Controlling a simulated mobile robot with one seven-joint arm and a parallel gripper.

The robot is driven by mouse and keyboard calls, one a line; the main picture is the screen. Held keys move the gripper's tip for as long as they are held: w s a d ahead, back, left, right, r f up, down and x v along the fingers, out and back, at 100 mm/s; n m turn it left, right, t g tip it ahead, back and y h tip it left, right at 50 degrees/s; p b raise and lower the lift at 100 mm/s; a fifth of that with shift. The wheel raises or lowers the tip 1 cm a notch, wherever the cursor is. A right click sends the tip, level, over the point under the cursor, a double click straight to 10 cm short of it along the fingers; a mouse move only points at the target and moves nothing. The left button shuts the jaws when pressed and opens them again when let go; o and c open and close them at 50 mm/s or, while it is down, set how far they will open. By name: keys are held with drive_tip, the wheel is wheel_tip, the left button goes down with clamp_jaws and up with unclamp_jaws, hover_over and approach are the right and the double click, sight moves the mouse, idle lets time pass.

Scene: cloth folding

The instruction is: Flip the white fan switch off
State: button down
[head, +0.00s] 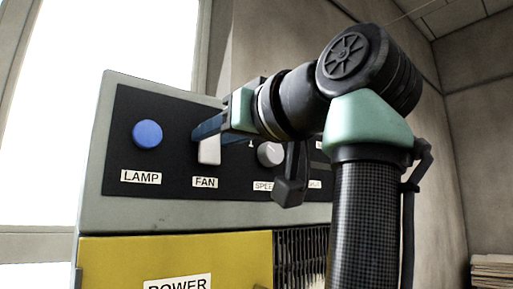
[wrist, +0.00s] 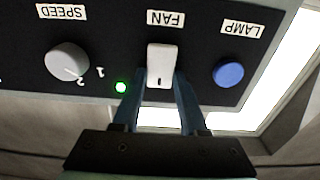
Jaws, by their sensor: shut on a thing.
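The white fan switch (head: 209,151) sits on the black panel above the FAN label (head: 205,183) in the head view. It also shows in the wrist view (wrist: 162,62), where the picture is upside down. My gripper (head: 199,131) is at the switch, its blue fingers on either side of it. In the wrist view my gripper (wrist: 161,88) is shut on the end of the switch nearer the wrist. A green light (wrist: 121,87) glows beside the switch. The fingers hide part of the switch in the head view.
A blue LAMP button (head: 147,134) is left of the switch. A grey SPEED knob (head: 270,153) is to its right, partly behind my arm. A yellow POWER panel (head: 180,262) and a dark grille (head: 300,255) lie below. A bright window is behind at left.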

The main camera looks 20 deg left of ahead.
drive_tip(key=f+t+y+b, duration=0.1)
drive_tip(key=b, duration=0.2)
drive_tip(key=shift+f+y, duration=0.1)
drive_tip(key=shift+y, duration=0.3)
drive_tip(key=shift+r+t+y+b, duration=0.2)
drive_tip(key=shift+t+y+b, duration=0.1)
drive_tip(key=shift+t+b, duration=0.15)
drive_tip(key=shift+c, duration=2.2)
unclamp_jaws()
drive_tip(key=shift+s+d+f+b, duration=0.2)
drive_tip(key=shift+s+d+b, duration=0.1)
drive_tip(key=shift+d+b, duration=0.1)
drive_tip(key=b+v, duration=0.6)
drive_tip(key=v, duration=0.6)
drive_tip(key=shift+r+b, duration=0.15)
drive_tip(key=shift+b, duration=0.15)
